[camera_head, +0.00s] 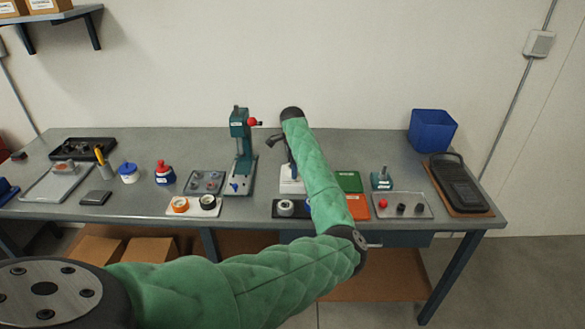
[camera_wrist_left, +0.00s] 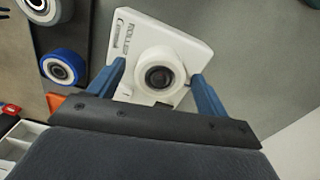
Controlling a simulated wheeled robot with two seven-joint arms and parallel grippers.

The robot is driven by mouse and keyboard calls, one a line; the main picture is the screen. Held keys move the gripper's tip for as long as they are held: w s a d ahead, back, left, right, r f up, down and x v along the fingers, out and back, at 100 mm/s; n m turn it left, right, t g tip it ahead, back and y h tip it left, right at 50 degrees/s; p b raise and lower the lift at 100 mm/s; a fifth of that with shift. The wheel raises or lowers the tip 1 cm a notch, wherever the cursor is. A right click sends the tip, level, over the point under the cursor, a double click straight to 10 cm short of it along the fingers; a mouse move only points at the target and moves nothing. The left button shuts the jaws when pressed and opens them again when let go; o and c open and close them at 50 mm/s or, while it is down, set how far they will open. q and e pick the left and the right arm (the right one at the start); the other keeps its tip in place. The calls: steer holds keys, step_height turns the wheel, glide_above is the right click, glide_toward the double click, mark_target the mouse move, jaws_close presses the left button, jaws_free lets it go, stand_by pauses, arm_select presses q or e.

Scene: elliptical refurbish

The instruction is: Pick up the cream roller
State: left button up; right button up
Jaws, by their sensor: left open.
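The cream roller (camera_wrist_left: 160,76) shows in the left wrist view as a thick pale ring with a dark centre hole. It is on a white block (camera_wrist_left: 128,38) with printed lettering that reads "ROLLER". My left gripper (camera_wrist_left: 163,84) is open, with one blue finger on each side of the roller. I cannot tell whether the fingers touch it. In the head view my green left arm reaches over the bench and hides most of this spot. I cannot pick out the cream roller there. My right gripper is in neither view.
In the wrist view a blue-rimmed wheel (camera_wrist_left: 62,67) and a paler wheel (camera_wrist_left: 42,8) lie close by. A green press (camera_head: 241,150) stands left of my arm. A blue bin (camera_head: 432,130) and a dark tray (camera_head: 458,180) are at the right.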

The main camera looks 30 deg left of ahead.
arm_select(q)
steer(key=shift+f, duration=0.25)
steer(key=c, duration=1.2)
steer(key=shift+r, duration=0.1)
